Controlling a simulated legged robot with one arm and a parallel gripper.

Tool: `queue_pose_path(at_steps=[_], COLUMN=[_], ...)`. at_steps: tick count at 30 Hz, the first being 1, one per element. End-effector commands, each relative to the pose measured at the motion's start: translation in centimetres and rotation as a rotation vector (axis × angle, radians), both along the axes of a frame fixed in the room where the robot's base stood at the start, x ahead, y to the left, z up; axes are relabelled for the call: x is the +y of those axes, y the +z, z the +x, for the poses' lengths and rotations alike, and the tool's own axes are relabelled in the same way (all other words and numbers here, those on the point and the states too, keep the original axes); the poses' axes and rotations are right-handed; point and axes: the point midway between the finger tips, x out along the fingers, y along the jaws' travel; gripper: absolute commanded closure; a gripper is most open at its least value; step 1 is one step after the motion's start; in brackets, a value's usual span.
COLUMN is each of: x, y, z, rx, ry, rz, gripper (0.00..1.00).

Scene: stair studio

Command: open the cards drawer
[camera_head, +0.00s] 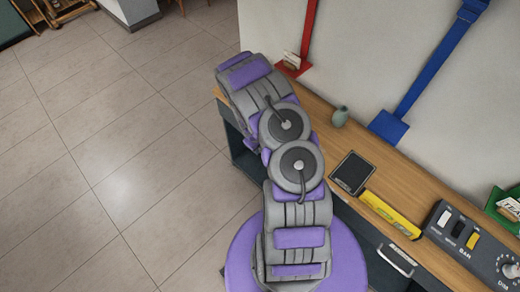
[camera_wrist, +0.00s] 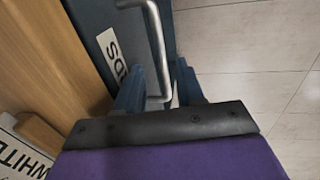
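In the wrist view, a dark blue-grey drawer front (camera_wrist: 100,22) bears a white label (camera_wrist: 112,52), read only as "DS" and turned on its side. A bent metal handle (camera_wrist: 157,45) stands out from this front. My gripper (camera_wrist: 159,78) has its two blue fingers apart, one on each side of the handle, with the handle's bar running between them. Whether either finger touches it I cannot tell. The drawer looks shut, though its edges are mostly out of view. In the head view my arm hides my gripper and this drawer.
A wooden counter (camera_head: 325,125) runs along the wall. Another drawer handle (camera_head: 397,260) shows below. Open tiled floor (camera_head: 120,170) lies left.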

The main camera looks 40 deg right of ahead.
Motion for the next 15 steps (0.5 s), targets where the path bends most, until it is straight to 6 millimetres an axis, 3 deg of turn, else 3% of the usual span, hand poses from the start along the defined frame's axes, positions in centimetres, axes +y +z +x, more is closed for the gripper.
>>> queue_pose_path(at_steps=[6,15], x=[-0.4,-0.5], y=[-2.1,-2.4], z=[0.0,0.0], rx=[0.001,0.001], ry=[0.001,0.0], rz=[0.0,0.002], gripper=[0.62,0.62])
